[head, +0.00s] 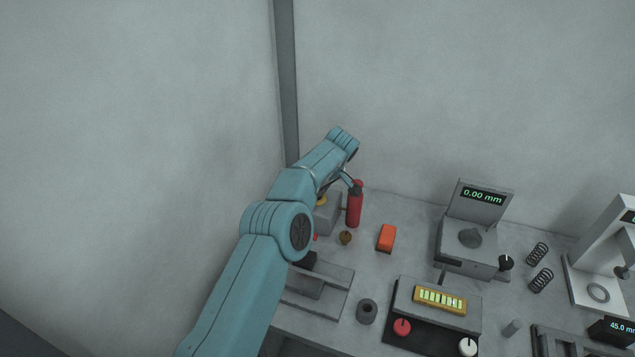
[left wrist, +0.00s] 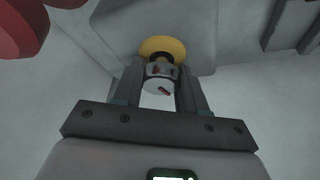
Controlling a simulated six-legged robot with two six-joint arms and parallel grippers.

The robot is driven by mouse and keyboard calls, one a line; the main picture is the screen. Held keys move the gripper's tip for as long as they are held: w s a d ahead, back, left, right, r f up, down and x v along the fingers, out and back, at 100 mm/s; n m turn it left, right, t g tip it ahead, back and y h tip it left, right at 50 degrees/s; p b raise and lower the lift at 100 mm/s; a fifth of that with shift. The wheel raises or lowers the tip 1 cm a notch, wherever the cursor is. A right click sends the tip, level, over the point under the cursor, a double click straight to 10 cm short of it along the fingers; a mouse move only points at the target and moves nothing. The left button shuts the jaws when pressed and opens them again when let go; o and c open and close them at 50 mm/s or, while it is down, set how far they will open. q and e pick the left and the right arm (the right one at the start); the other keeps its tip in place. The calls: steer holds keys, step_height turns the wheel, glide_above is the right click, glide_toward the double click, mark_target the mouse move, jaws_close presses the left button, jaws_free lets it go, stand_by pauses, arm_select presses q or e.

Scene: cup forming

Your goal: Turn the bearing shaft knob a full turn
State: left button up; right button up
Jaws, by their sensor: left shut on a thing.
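The bearing shaft knob (left wrist: 158,86) shows in the left wrist view as a small pale round end with a red mark, in front of a yellow ring (left wrist: 163,46) on a grey block. My left gripper (left wrist: 160,71) is shut on the knob, one finger on each side of it. In the head view the grey block (head: 328,218) stands at the back left of the table, with part of the yellow ring (head: 321,201) showing. My right gripper is not in view.
A red cylinder (head: 354,207) stands right beside the block. A small brass piece (head: 345,238) and an orange block (head: 387,237) lie nearby. A gauge reading 0.00 mm (head: 484,197), springs (head: 541,280) and a yellow display panel (head: 440,300) are farther right.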

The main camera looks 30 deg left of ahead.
arm_select(q)
steer(key=shift+n+p, duration=0.35)
steer(key=shift+n, duration=0.05)
steer(key=shift+f, duration=0.1)
steer(key=o, duration=1.1)
steer(key=shift+c, duration=0.2)
steer(key=b+v, duration=0.1)
steer(key=v, duration=0.5)
steer(key=shift+w, duration=0.1)
steer(key=w+p+v, duration=0.1)
steer(key=p+v, duration=0.1)
steer(key=v, duration=0.8)
steer(key=shift+s+r+p, duration=0.25)
steer(key=shift+s+p, duration=0.05)
steer(key=shift+s, duration=0.1)
